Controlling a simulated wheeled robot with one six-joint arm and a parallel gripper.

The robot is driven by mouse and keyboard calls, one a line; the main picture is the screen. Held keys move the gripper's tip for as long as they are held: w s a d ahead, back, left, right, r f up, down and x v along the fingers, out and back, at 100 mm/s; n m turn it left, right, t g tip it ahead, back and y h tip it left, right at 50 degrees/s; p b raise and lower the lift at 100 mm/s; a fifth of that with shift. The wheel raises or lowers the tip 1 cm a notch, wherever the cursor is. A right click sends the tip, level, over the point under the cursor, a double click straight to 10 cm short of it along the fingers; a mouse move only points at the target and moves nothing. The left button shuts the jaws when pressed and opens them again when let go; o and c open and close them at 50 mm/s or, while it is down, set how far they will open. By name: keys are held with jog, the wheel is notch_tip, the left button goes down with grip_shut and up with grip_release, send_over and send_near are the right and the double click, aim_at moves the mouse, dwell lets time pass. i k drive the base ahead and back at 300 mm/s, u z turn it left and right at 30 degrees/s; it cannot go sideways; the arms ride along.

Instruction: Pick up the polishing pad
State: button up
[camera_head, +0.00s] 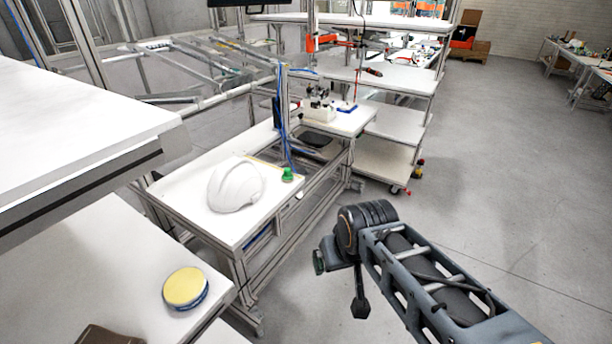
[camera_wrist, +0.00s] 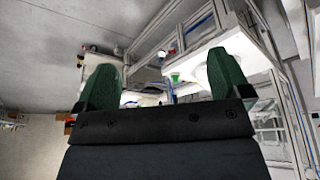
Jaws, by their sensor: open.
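A round, thick disc with a yellow top and a blue and white side, which looks like the polishing pad (camera_head: 185,287), lies flat on the near white table (camera_head: 130,262) at the lower left of the head view. My gripper (camera_wrist: 164,78) shows two green fingers spread wide apart in the wrist view, with nothing held between them. In the head view my arm's end hangs over open floor, to the right of the disc and well apart from it. I cannot make out the disc in the wrist view.
A white helmet shell (camera_head: 236,185) and a green-topped object (camera_head: 287,174) stand on the middle workbench (camera_head: 178,190). A brown object (camera_head: 108,335) lies near the disc. A white shelf (camera_head: 80,125) overhangs the near table's back left. Floor on the right is clear.

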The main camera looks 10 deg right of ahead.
aim_at(287, 177)
jog(key=z, duration=0.95)
jog(key=i, duration=2.25)
jog(key=u, duration=3.25)
